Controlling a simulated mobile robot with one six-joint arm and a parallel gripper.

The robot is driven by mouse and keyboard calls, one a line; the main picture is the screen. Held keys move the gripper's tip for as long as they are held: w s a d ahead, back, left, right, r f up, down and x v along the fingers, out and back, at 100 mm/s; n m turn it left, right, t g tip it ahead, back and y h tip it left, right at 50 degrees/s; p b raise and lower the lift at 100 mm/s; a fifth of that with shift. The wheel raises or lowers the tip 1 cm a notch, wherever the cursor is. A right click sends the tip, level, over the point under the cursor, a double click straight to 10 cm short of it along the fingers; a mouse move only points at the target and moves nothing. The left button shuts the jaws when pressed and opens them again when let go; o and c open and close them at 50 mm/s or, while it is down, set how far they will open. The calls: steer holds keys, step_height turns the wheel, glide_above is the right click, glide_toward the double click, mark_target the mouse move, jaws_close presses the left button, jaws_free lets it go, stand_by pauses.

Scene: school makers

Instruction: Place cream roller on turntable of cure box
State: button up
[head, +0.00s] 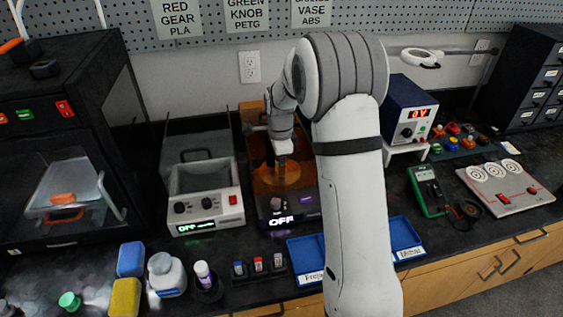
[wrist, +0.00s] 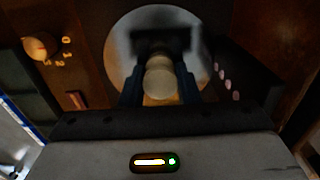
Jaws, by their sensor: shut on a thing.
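The cure box (head: 312,205) has amber walls and a dark front panel with a knob and an "OFF" display. My arm reaches down into it from above. In the wrist view, my gripper (wrist: 159,88) is shut on the cream roller (wrist: 158,79), held between two dark blue fingers. The turntable (wrist: 122,45) is a pale, shiny round disc behind the roller. A dark shape covers part of the disc. I cannot tell whether the roller touches the disc. In the head view the roller cannot be made out.
A wash unit (head: 205,205) with a metal basin stands just left of the cure box. A blue-edged tray (head: 405,237) lies in front, partly behind my arm. A power supply (head: 408,110) stands to the right. The box walls are close around my gripper.

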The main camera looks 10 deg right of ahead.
steer(key=o, duration=0.9)
steer(key=shift+o, duration=0.2)
step_height(320, 180, up, 12)
steer(key=s+n+t, duration=0.2)
steer(key=s+n, duration=1.6)
steer(key=s, duration=1.1)
steer(key=shift+s+r+p, duration=0.3)
steer(key=shift+r, duration=0.05)
steer(key=shift+d, duration=0.1)
steer(key=shift+r+t+p, duration=0.3)
steer(key=shift+r+p, duration=0.5)
steer(key=shift+r, duration=0.1)
